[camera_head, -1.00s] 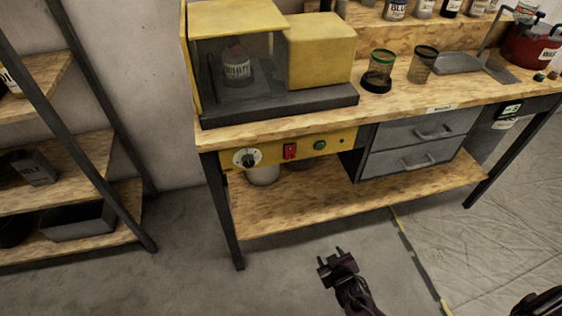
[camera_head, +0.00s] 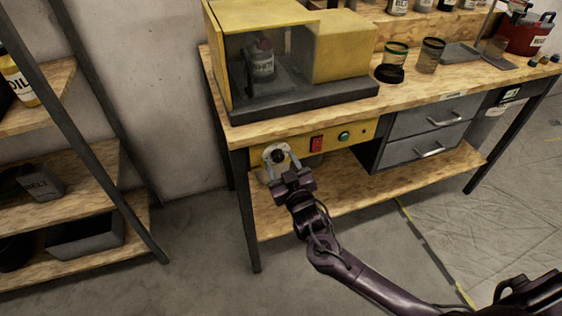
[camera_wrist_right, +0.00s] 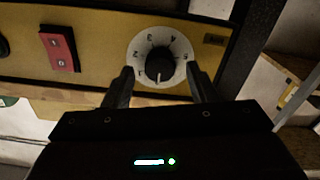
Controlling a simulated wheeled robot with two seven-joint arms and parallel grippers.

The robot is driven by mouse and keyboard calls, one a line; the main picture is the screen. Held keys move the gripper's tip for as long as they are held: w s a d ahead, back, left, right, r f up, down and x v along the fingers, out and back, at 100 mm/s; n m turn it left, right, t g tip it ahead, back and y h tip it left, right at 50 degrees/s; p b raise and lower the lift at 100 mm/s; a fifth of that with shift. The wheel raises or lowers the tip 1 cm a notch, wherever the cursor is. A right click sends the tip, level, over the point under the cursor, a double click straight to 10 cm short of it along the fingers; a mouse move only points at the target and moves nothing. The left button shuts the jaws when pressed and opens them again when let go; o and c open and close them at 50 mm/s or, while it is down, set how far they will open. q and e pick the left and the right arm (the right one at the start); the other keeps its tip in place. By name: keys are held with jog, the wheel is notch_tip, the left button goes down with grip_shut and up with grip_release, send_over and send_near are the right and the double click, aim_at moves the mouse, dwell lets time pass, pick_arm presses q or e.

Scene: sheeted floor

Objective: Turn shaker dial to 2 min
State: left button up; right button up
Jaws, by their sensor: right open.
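The shaker dial (camera_head: 277,156) is a black knob on a white numbered disc, at the left end of a yellow panel (camera_head: 330,140) under the bench top. It also shows in the right wrist view (camera_wrist_right: 159,62), where the picture looks turned over. There the knob's white pointer mark points down the picture; the small numbers are hard to read. My right gripper (camera_head: 284,163) is open in front of the dial. In the wrist view its fingertips (camera_wrist_right: 160,76) stand either side of the knob's lower part, over the disc's edges; contact cannot be told. My left gripper is not in view.
The yellow shaker box (camera_head: 340,45) stands above on the bench, with a jar (camera_head: 263,66) inside. A bench leg (camera_head: 248,215) is left of the dial; a shelf rack stands further left.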

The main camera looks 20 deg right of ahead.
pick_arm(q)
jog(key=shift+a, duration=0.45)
pick_arm(e)
jog(key=shift+w, duration=0.35)
jog(key=c, duration=1)
jog(key=shift+m, duration=0.4)
jog(key=m, duration=0.4)
jog(key=shift+p, duration=0.3)
jog(key=m, duration=0.4)
jog(key=shift+p, duration=0.35)
jog(key=m+p, duration=0.1)
jog(key=m, duration=0.4)
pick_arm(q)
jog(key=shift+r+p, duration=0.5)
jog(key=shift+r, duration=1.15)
pick_arm(e)
jog(key=shift+d+f+m, duration=0.1)
jog(key=shift+m, duration=2.1)
